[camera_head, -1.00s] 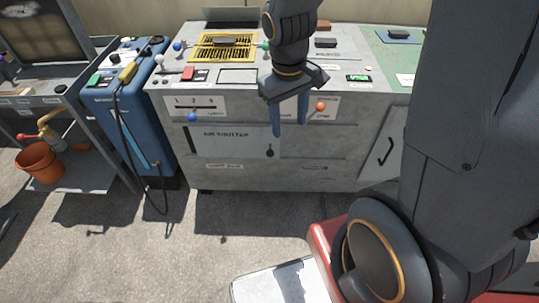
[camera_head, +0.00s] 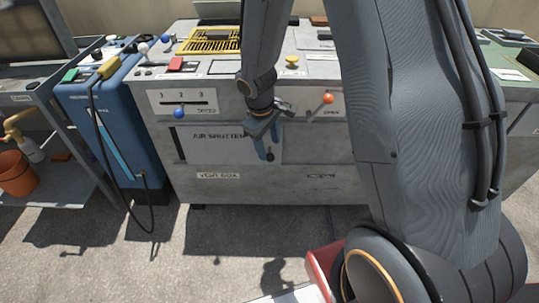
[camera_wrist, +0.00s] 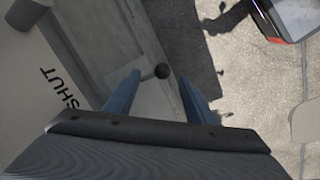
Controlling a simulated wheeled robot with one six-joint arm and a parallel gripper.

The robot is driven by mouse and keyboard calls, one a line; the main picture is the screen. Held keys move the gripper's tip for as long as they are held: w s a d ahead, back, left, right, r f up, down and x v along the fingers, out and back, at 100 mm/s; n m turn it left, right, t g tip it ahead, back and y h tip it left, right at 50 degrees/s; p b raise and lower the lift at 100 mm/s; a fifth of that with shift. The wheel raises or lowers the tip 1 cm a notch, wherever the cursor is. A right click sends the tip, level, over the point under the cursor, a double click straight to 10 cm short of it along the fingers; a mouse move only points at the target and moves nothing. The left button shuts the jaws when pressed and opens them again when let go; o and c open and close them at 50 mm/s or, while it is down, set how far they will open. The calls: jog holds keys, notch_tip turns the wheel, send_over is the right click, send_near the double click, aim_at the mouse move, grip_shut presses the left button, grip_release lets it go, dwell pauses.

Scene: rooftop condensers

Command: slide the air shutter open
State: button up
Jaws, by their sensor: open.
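The air shutter (camera_head: 205,146) is a grey panel lettered "AIR SHUTTER" on the front of the grey cabinet. Part of the panel's right end is hidden by my gripper.
Above the shutter are a blue-knobbed speed slider (camera_head: 179,112) and an orange-knobbed lever (camera_head: 327,98). A blue unit (camera_head: 110,125) with a hanging black cable stands at left. An orange bucket (camera_head: 17,173) is farther left. The floor in front is clear.

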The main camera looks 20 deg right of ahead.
aim_at(271, 154)
jog(key=shift+w+d+f+b, duration=0.2)
jog(key=shift+f+b, duration=0.1)
jog(key=shift+f, duration=0.85)
jog(key=shift+w+d+f+b, duration=0.15)
jog(key=shift+f+b, duration=0.15)
jog(key=shift+f, duration=0.8)
jog(key=shift+s, duration=0.1)
grip_shut()
jog(key=shift+d, duration=0.1)
